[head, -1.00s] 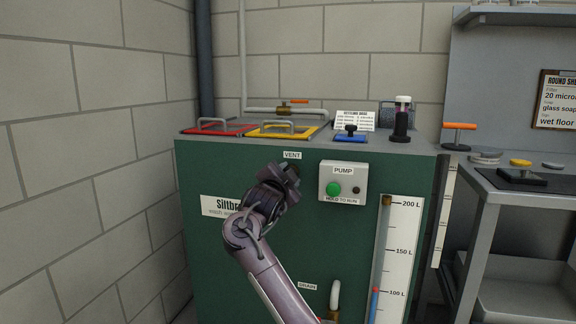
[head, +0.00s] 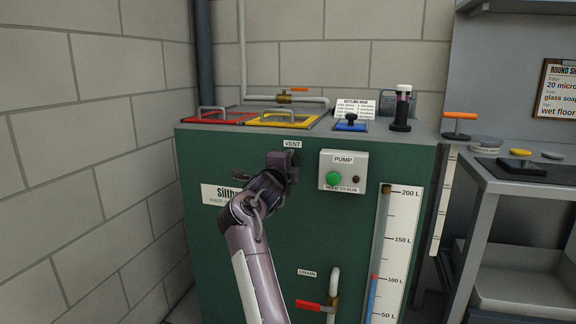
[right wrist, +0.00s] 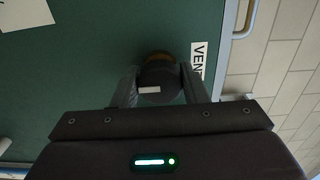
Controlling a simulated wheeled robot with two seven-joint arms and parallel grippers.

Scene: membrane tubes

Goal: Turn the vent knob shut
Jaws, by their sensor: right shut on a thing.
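The vent knob (right wrist: 160,78) is dark and round, with a pale mark on its face and a brass-coloured base against the green tank. It sits beside the VENT label, which reads sideways in the right wrist view (right wrist: 197,66) and upright in the head view (head: 292,144). My right gripper (right wrist: 158,88) has one finger on each side of the knob and is shut on it. In the head view my right gripper (head: 283,167) is just under the label and hides the knob. My left gripper is out of view.
The pump box (head: 343,171) with a green button stands just right of my gripper. Below are a red drain handle (head: 310,305) and a level gauge (head: 395,250). Red (head: 222,118) and yellow (head: 281,120) lids lie on the tank top. A brick wall is at left.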

